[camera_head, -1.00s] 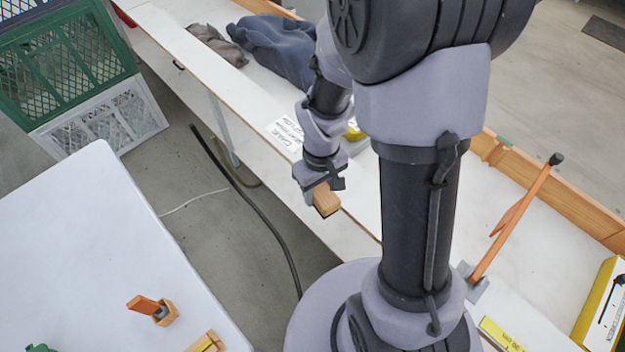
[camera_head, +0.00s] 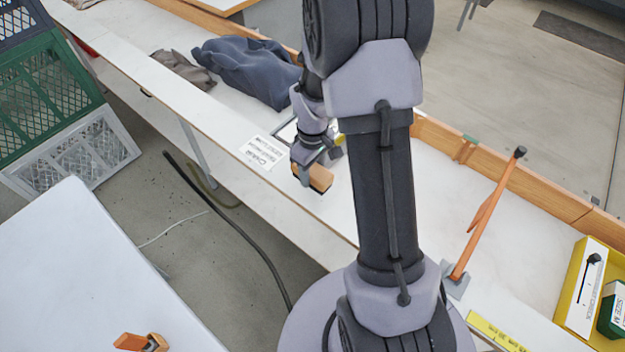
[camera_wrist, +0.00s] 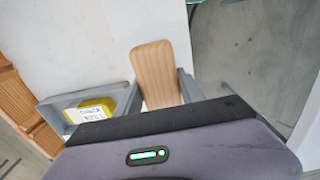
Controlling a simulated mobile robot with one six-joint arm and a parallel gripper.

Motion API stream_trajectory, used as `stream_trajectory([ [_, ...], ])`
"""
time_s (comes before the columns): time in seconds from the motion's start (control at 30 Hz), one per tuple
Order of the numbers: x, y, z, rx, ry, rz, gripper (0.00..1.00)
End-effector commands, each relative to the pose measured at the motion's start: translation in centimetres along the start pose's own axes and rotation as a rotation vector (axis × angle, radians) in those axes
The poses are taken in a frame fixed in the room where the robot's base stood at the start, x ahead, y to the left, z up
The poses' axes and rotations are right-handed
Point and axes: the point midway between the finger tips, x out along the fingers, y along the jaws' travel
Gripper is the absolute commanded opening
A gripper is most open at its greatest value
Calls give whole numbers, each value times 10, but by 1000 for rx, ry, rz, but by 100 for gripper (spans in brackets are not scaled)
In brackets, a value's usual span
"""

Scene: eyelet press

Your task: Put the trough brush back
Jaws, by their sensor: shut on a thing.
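The trough brush is a wooden block (camera_head: 316,178) with dark bristles on its underside in the head view. My gripper (camera_head: 308,172) is shut on it and holds it over the front part of the white bench. In the wrist view the brush's pale wooden back (camera_wrist: 155,72) stands between the two grey fingers of my gripper (camera_wrist: 158,88). My arm hides part of the bench behind it. A grey holder with a yellow thing and a white label (camera_wrist: 88,108) shows left of the brush in the wrist view. I cannot tell whether the brush touches the bench.
A white card with printing (camera_head: 263,152) lies on the bench left of the brush. Dark blue cloth (camera_head: 248,70) lies further back. An orange lever (camera_head: 487,215) stands at right, near a yellow bin (camera_head: 572,285). A white table (camera_head: 75,270) is at lower left.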

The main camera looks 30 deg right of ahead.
Motion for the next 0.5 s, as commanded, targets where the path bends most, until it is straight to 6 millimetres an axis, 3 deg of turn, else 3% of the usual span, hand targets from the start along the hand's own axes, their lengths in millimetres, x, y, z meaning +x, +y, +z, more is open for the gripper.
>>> stream_trajectory([
  [0.03,18,-2,2,0,-5,-4,13],
  [0.1,32,-2,2,0,-5,-4,13],
  [0.47,34,-2,2,0,-3,-3,13],
  [0.5,33,-2,2,0,-3,-3,53],
])
